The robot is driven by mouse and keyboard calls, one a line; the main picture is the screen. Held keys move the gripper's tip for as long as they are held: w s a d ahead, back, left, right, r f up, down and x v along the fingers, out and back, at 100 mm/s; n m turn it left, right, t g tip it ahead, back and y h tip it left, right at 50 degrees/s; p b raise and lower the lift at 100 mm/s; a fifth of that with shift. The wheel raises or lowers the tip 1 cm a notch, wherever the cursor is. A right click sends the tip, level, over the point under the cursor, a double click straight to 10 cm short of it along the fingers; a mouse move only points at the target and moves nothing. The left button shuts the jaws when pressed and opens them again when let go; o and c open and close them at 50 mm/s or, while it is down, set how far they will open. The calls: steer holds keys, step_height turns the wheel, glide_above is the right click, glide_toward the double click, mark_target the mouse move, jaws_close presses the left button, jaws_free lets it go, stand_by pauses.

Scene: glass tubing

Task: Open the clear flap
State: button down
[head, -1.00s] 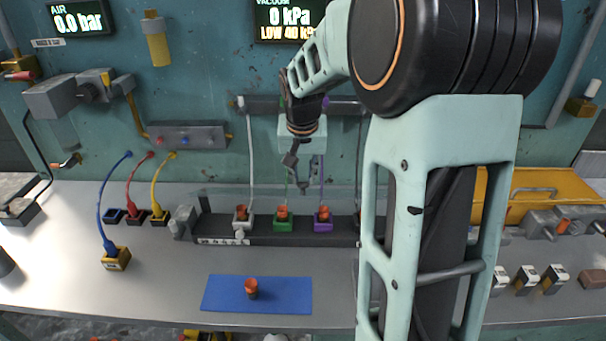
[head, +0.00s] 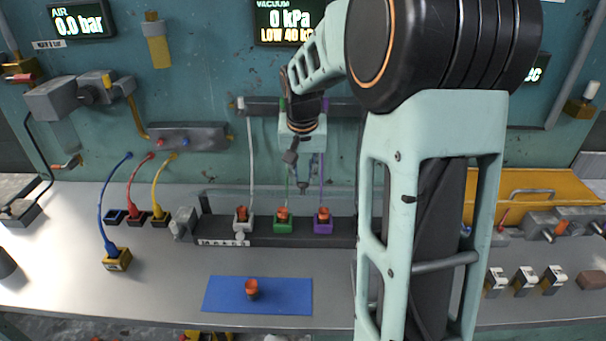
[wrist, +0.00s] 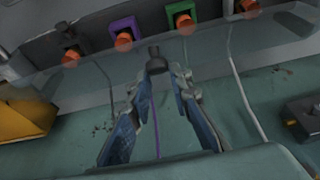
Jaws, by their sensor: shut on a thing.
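The clear flap (head: 225,200) is a see-through strip along the back of the dark rack (head: 265,236) in the head view. In the wrist view the flap (wrist: 85,83) crosses in front of the row of coloured sockets, with a small dark knob (wrist: 155,52) at its edge. My gripper (head: 303,186) is behind the rack at the flap in the head view. In the wrist view my gripper (wrist: 157,75) has its fingertips closed on the knob. The exact contact and the flap's tilt are hard to judge.
White, green (head: 283,222) and purple (head: 323,222) sockets with orange tops stand on the rack, with thin tubes behind. A blue mat (head: 225,295) with an orange-topped piece lies in front. A yellow tray (head: 540,200) is at right. My arm hides the rack's right end.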

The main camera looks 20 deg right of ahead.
steer(key=shift+w+d+r+p, duration=0.15)
steer(key=shift+w+r+p, duration=0.2)
steer(key=shift+w+p, duration=0.1)
stand_by(1.6)
steer(key=c, duration=1.8)
jaws_free()
steer(key=shift+o, duration=0.2)
steer(key=shift+s+f, duration=0.1)
steer(key=v, duration=1.2)
steer(key=shift+d, duration=0.1)
